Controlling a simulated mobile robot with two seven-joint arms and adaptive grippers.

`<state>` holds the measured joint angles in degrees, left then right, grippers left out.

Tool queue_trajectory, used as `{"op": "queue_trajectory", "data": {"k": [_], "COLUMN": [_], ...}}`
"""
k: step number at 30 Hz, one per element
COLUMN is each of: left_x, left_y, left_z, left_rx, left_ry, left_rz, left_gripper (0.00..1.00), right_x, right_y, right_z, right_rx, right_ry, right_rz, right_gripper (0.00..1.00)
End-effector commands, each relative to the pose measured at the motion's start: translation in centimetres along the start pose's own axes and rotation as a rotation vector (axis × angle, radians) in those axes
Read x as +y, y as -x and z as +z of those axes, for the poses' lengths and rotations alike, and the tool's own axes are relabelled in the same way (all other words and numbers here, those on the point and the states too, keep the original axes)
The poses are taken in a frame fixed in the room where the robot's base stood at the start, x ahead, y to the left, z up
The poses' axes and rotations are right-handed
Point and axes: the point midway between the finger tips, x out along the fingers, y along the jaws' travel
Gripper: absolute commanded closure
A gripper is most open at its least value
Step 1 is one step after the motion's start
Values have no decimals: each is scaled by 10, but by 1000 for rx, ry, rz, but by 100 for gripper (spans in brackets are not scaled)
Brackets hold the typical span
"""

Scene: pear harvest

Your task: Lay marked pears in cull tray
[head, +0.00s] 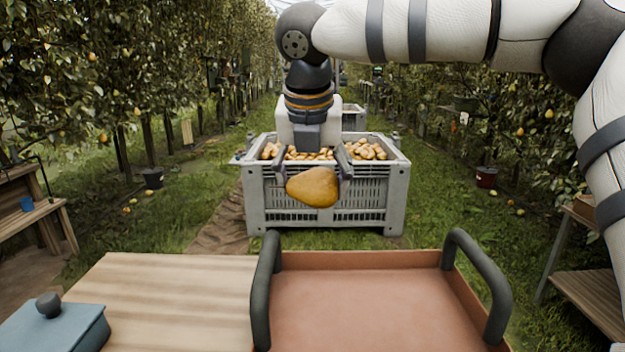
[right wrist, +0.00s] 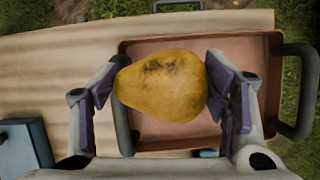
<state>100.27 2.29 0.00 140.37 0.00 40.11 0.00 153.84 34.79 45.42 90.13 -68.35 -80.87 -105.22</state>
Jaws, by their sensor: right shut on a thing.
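A yellow-orange pear (head: 313,187) is held in my right gripper (head: 313,180), well above the tray's far side. In the right wrist view the pear (right wrist: 162,85) lies between the two fingers and has dark scuffed marks on its skin. The cull tray (head: 360,261) is a reddish-brown, shallow tray with dark handles at its left and right. Its visible floor is empty in the head view. The tray (right wrist: 180,45) also shows below the pear in the right wrist view, partly hidden by the pear and fingers. My left gripper is not in view.
The wooden table (head: 170,290) is bare left of the tray, except for a blue lidded box (head: 55,325) at the near left. A grey crate (head: 325,215) full of pears stands on the grass beyond. Wooden side benches stand left (head: 35,215) and right (head: 585,290).

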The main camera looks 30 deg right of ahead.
Motion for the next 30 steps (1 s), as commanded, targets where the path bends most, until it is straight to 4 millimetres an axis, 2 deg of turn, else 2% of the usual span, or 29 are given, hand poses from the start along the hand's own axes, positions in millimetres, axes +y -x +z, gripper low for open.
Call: {"op": "queue_trajectory", "data": {"k": [9, 30], "left_x": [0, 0], "left_y": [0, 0], "left_z": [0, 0], "left_rx": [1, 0], "left_ry": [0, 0], "left_rz": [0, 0], "left_gripper": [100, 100], "right_x": [0, 0], "right_y": [-1, -44], "right_z": [-1, -18], "right_rx": [-1, -1], "right_ry": [0, 0], "right_rz": [1, 0], "right_gripper": [66, 66]}}
